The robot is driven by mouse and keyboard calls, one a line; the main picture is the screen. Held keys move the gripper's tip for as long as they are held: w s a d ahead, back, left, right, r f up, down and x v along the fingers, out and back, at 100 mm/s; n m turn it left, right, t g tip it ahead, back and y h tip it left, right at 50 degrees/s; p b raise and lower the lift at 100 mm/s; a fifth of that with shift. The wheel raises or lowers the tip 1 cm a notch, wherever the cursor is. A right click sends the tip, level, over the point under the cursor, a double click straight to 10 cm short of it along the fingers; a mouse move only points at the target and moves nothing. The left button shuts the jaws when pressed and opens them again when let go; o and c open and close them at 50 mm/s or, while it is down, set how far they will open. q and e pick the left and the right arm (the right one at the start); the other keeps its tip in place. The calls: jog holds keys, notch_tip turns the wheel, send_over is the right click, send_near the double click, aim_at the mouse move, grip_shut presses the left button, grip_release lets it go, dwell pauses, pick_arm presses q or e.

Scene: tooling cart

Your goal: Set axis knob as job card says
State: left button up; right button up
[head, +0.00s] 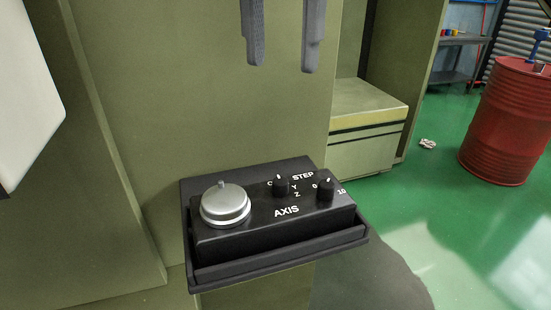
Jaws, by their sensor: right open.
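A black control box (245,238) carries a silver round dial (225,203) on its left. The axis knob (280,187) is small and black, above the white word AXIS, with O, Y and Z readable around it. A white mark shows at its top, toward the far side; the exact letter it points at is unclear. A second black knob (326,190) beside the word STEP has 0 and 10 by it. My right gripper (282,66) is open and empty, its two grey fingers hanging well above the box. My left gripper and any job card are not in view.
The box sits in a black tray (280,268) against an olive-green machine panel (200,100). A green step (367,106) stands behind to the right. A red drum (508,120) stands on the green floor (440,190) farther right. The space above the knobs is clear.

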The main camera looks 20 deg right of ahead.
aim_at(280, 180)
notch_tip(280, 180, down, 15)
jog(key=shift+s+f, duration=0.1)
jog(key=shift+f, duration=0.1)
dwell(0.3)
grip_shut()
